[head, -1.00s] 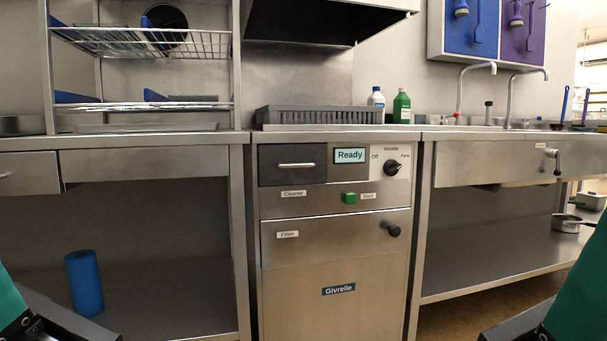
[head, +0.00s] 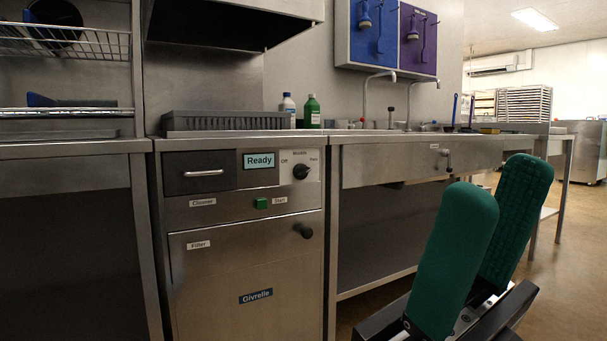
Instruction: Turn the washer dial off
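The washer (head: 250,300) is a steel cabinet left of the middle, with a lit "Ready" display. Its dial (head: 301,172) is a round black knob on a pale plate right of the display. "Off" is printed on its left, with two more labels above and to the right. The knob's light mark seems to lean to the upper right, but it is too small to be sure. My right gripper (head: 500,178) has green fingers, spread apart and empty, at the lower right. It is well to the right of the dial and apart from it. My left gripper is out of view.
A green start button (head: 261,203) and a black knob (head: 303,231) sit below the dial. A drawer handle (head: 203,173) is left of the display. A green bottle (head: 312,112) and a white bottle (head: 287,108) stand on top. A sink counter (head: 400,165) adjoins the right.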

